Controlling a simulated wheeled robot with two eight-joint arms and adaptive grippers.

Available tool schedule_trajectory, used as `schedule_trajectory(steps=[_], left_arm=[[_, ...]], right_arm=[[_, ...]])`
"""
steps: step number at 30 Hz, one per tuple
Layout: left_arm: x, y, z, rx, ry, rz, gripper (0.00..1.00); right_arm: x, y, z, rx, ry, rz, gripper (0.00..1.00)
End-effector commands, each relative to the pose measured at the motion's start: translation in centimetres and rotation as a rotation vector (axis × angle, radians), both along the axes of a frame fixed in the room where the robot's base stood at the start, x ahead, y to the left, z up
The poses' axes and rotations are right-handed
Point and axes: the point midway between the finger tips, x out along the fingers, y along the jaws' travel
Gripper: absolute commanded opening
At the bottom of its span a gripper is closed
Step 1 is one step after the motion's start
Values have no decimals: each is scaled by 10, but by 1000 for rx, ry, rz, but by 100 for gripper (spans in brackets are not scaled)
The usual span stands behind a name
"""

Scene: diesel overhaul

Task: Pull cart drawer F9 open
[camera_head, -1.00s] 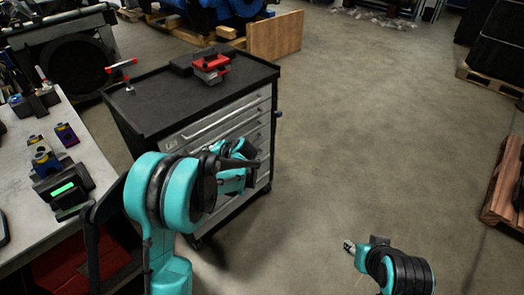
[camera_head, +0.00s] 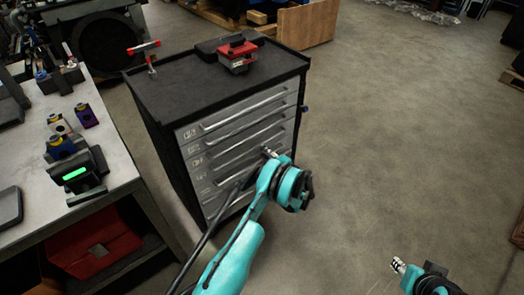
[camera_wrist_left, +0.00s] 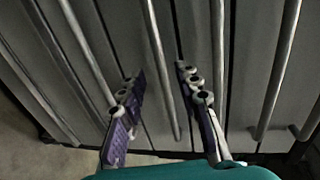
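The dark-topped cart (camera_head: 219,86) has a stack of grey drawers with long bar handles. Small labels sit at the drawers' left ends, too small to read, so I cannot tell which one is F9. All drawers look shut. My left gripper (camera_head: 270,154) is at the cart's front, toward the right ends of the handles. In the left wrist view its fingers (camera_wrist_left: 165,108) are spread apart, with one drawer handle (camera_wrist_left: 160,70) passing between them; contact is not clear. My right gripper (camera_head: 398,266) is low at the right over the floor, too small to read.
A red-and-grey device (camera_head: 238,52) and a small red-handled clamp (camera_head: 149,58) are on the cart top. A workbench (camera_head: 113,158) with tools stands close at the left, with a red case (camera_head: 95,246) below it. The floor right of the cart is open.

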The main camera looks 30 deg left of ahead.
Motion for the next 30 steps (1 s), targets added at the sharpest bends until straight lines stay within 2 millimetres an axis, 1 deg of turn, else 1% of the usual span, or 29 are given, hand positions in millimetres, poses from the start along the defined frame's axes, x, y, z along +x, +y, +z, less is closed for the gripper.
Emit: schedule_trajectory(steps=[1, 3, 6, 9, 18, 19, 20, 21, 22, 23, 30], left_arm=[[3, 9, -5, 0, 0, 3, 33], [7, 19, -6, 0, -1, 2, 33], [12, 30, -8, -1, 1, 1, 33], [15, 37, -9, -1, 0, 0, 33], [17, 39, -8, -1, 0, 0, 33], [17, 39, -8, -1, 0, 0, 28], [16, 39, -8, -1, 0, 0, 20], [17, 39, -8, -1, 0, -1, 9], [17, 39, -8, -1, 0, -1, 1], [17, 39, -8, -1, 0, -1, 0], [16, 38, -8, -2, 1, -1, 0]], right_arm=[[0, 0, -6, 0, 0, 0, 38], [0, 0, -9, 0, 0, 0, 38], [0, 0, -13, 0, 0, 0, 38], [0, 0, -15, 0, 0, 0, 38], [0, 0, -15, 0, 0, 0, 38], [0, 0, -15, 0, 0, 0, 38], [0, 0, -15, 0, 0, 0, 38], [0, 0, -15, 0, 0, 0, 38], [0, 0, -15, 0, 0, 0, 38], [0, 0, -15, 0, 0, 0, 38], [0, 0, -15, 0, 0, 0, 38]])
